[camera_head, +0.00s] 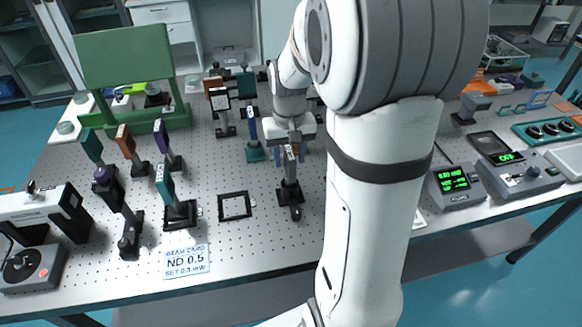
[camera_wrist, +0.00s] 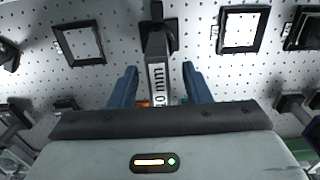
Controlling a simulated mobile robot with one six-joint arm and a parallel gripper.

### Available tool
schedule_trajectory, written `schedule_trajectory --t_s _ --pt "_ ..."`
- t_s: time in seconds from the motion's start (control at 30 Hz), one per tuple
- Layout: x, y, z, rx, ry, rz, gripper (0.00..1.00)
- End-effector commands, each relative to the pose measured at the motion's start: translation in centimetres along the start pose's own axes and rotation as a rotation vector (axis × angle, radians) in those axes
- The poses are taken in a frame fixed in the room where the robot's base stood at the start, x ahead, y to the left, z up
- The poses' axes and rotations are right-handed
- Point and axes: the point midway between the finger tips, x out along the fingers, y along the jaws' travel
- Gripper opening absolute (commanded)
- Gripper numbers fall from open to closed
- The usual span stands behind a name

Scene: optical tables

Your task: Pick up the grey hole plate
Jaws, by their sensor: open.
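A narrow grey plate (camera_head: 289,166) stands upright on a black post and base near the middle of the optical table, in the head view. It looks like the grey hole plate, but no hole shows from here. In the wrist view the grey plate (camera_wrist: 157,72) is seen edge-on from above, with a white label ending in "mm". My gripper (camera_head: 290,148) is over it, pointing down. In the wrist view the blue fingers of my gripper (camera_wrist: 158,82) are apart, one on each side of the plate, with gaps visible.
A teal plate on a post (camera_head: 165,182) and a blue one (camera_head: 252,125) stand nearby. A green board (camera_head: 127,57) stands at the back left. Meters (camera_head: 456,186) sit at the right. Bare table (camera_head: 262,238) lies in front.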

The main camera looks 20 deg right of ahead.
Motion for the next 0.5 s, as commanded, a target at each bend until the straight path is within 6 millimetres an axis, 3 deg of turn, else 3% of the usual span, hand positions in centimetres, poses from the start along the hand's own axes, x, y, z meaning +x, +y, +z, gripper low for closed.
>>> schedule_trajectory --t_s 0.1,0.33,0.5 --pt "1.08 0.03 0.03 0.001 -0.001 0.000 0.44" --pt "1.26 0.04 0.02 0.001 0.001 0.000 0.44" --pt "1.25 0.04 0.02 0.001 0.000 0.000 0.31"
